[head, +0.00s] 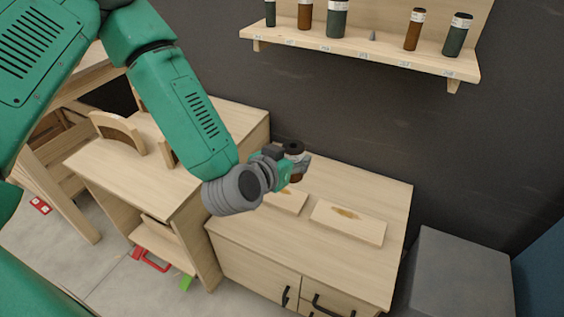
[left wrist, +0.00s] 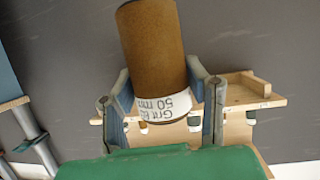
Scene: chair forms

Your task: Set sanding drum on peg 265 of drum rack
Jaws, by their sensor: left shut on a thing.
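The sanding drum (head: 294,150) is a brown cylinder with a dark top, held over the wooden cabinet in the head view. In the left wrist view the drum (left wrist: 157,50) fills the middle, with a white label band reading "Grit" and "50 mm". My left gripper (head: 299,164) is shut on it; both fingers (left wrist: 166,90) press its sides. The drum rack (head: 350,54) is a wooden wall shelf up and to the right, apart from the drum. A bare peg (head: 372,36) stands between seated drums. Its number tags are too small to read surely. My right gripper is not in view.
Green drums (head: 458,35) and brown drums (head: 414,30) stand on the rack beside the bare peg. Below are a wooden cabinet top (head: 385,205) with a flat board (head: 348,222), and a grey box (head: 460,260) at right. The dark wall between cabinet and rack is clear.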

